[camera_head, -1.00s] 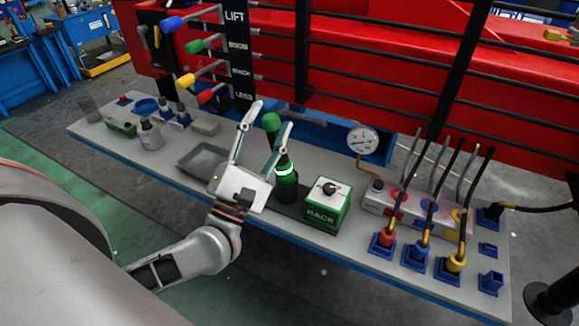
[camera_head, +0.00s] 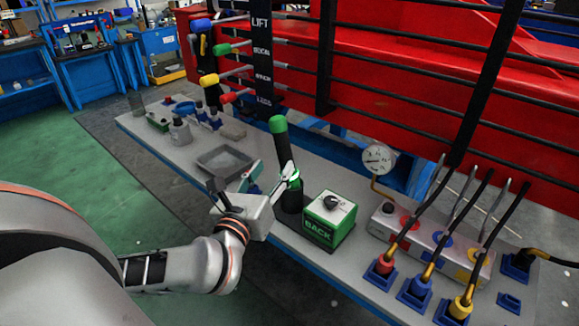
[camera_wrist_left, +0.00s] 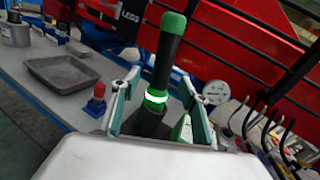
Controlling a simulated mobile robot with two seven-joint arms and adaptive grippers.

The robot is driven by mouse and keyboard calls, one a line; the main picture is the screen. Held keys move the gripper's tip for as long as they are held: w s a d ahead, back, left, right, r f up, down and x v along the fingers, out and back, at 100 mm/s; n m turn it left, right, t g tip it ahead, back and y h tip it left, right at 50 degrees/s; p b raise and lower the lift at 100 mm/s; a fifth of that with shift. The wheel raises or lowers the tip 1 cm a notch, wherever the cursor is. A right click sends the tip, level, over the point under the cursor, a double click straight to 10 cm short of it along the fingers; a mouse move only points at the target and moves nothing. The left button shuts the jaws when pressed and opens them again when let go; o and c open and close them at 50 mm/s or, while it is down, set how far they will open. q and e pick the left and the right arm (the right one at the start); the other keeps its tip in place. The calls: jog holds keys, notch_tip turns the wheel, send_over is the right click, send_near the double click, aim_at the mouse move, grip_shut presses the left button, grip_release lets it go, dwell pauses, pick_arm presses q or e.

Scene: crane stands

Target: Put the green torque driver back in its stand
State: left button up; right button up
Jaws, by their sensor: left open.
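The green torque driver (camera_head: 282,148) has a black body and a green cap. It stands nearly upright, tilted slightly, with its lower end in a dark stand (camera_head: 291,203) with a lit green ring. In the left wrist view the driver (camera_wrist_left: 164,68) and the lit ring stand between the two spread fingers. My left gripper (camera_head: 271,168) is open, low beside the stand, its fingers clear of the driver's upper body. Whether a finger touches the stand cannot be told. My right gripper is not in view.
A green-and-white box marked BACK (camera_head: 329,220) stands just right of the stand. A grey tray (camera_head: 224,162) lies to the left. A gauge (camera_head: 378,158), hoses and coloured connectors fill the right.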

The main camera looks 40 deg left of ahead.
aim_at(282, 157)
pick_arm(q)
jog(key=x, duration=0.2)
jog(key=shift+w+a, duration=0.1)
jog(key=shift+w, duration=0.2)
jog(key=shift+d+x, duration=0.1)
jog(key=shift+x, duration=1.1)
jog(key=shift+d+x, duration=0.15)
jog(key=shift+x, duration=1.05)
jog(key=shift+w+f, duration=0.1)
grip_shut()
